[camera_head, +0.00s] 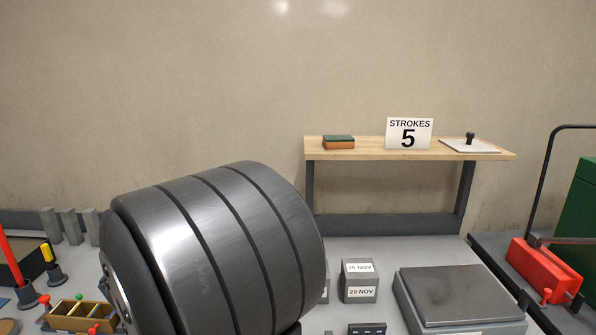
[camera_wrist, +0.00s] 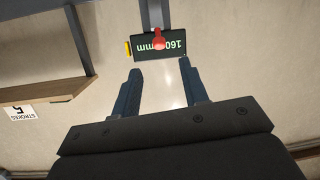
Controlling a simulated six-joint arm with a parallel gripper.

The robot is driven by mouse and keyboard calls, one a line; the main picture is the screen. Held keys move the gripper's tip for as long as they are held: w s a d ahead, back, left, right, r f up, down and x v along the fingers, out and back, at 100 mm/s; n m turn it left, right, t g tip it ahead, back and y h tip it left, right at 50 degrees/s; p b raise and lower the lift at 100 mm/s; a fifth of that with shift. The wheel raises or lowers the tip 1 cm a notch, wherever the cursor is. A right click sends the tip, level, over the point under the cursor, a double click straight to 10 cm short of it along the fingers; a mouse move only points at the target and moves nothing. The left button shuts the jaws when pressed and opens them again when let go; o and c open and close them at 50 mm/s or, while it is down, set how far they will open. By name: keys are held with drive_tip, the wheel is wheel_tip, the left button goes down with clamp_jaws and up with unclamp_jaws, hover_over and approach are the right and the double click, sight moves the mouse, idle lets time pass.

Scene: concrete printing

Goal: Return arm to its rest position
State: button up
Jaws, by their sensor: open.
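My gripper (camera_wrist: 158,88) shows in the wrist view with its two blue fingers spread apart. Nothing is between the fingers. In the wrist view the wall and a shelf appear upside down. A dark sign reading "160 mm" (camera_wrist: 174,46) with a red knob (camera_wrist: 158,38) and a yellow edge shows beyond the fingertips, apart from them. In the head view a large dark grey banded cylinder, which seems to be part of my arm, fills the lower left centre. The gripper itself does not show in the head view.
A wooden bench (camera_head: 350,155) against the wall holds a "STROKES 5" card (camera_head: 408,134), a green-topped sponge (camera_head: 339,142) and a white trowel (camera_head: 470,146). In front are a dated grey block (camera_head: 360,281), a grey plate (camera_head: 457,294), a red device (camera_head: 544,272) and a wooden tray (camera_head: 80,316).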

drive_tip(key=v, duration=0.6)
drive_tip(key=x, duration=1.7)
drive_tip(key=shift+w+f, duration=0.15)
drive_tip(key=shift+w, duration=0.05)
drive_tip(key=s+f+t, duration=0.3)
drive_tip(key=s+f, duration=0.1)
drive_tip(key=f, duration=0.4)
drive_tip(key=shift+s+f, duration=0.2)
drive_tip(key=shift+s, duration=0.2)
drive_tip(key=shift+r, duration=0.15)
